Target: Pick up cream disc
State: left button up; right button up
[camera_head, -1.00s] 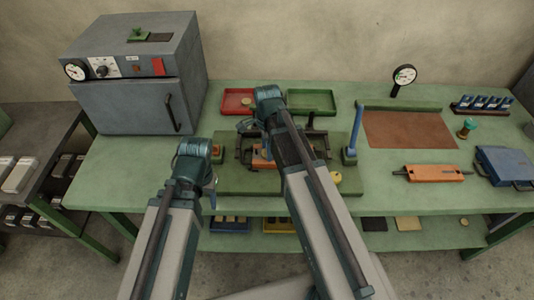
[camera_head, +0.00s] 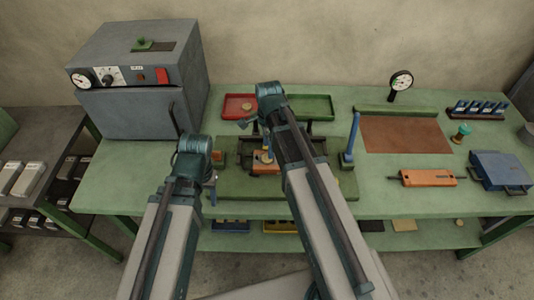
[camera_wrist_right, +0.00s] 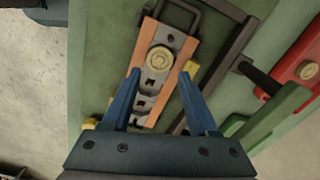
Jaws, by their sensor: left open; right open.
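A round cream disc (camera_wrist_right: 160,58) sits on the grey top of an orange-sided block (camera_wrist_right: 151,28) in the right wrist view. A similar cream disc (camera_wrist_right: 308,70) lies in the red tray (camera_wrist_right: 295,45) and also shows in the head view (camera_head: 247,106). I cannot tell which of the two is meant. My right gripper (camera_wrist_right: 162,73) is open and empty, its blue fingers spread to either side of the block, just short of the disc on it. My left gripper (camera_head: 212,188) hangs at the left of the green fixture base, largely hidden by its wrist.
A green tray (camera_head: 312,104) stands beside the red one. A blue post (camera_head: 351,140) rises at the fixture's right. A grey oven (camera_head: 140,85) stands at the left. A brown mat (camera_head: 405,135), dial gauge (camera_head: 400,82) and orange tool (camera_head: 428,178) lie to the right.

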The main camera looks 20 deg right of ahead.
pick_arm(q)
notch_tip(320, 180, up, 9)
jog(key=p, duration=0.8)
pick_arm(e)
notch_tip(320, 180, up, 9)
jog(key=shift+o, duration=0.6)
jog(key=n+t+h+b, duration=0.1)
jog(key=n+h+b, duration=0.1)
jog(key=h+b, duration=0.15)
send_near(266, 159)
notch_tip(266, 159, down, 3)
jog(key=h+b, duration=0.1)
jog(key=b, duration=0.6)
jog(key=shift+w+d+r, duration=0.1)
jog(key=shift+r, duration=0.05)
pick_arm(q)
notch_tip(266, 159, down, 11)
jog(key=shift+r, duration=0.2)
pick_arm(e)
jog(key=shift+d, duration=0.15)
jog(key=b+x, duration=0.5)
jog(key=shift+w+f, duration=0.15)
jog(key=shift+f, duration=0.1)
jog(key=shift+r, duration=0.15)
pick_arm(q)
notch_tip(266, 159, down, 5)
jog(key=shift+s+a+r, duration=0.1)
jog(key=shift+s, duration=0.05)
pick_arm(e)
grip_shut()
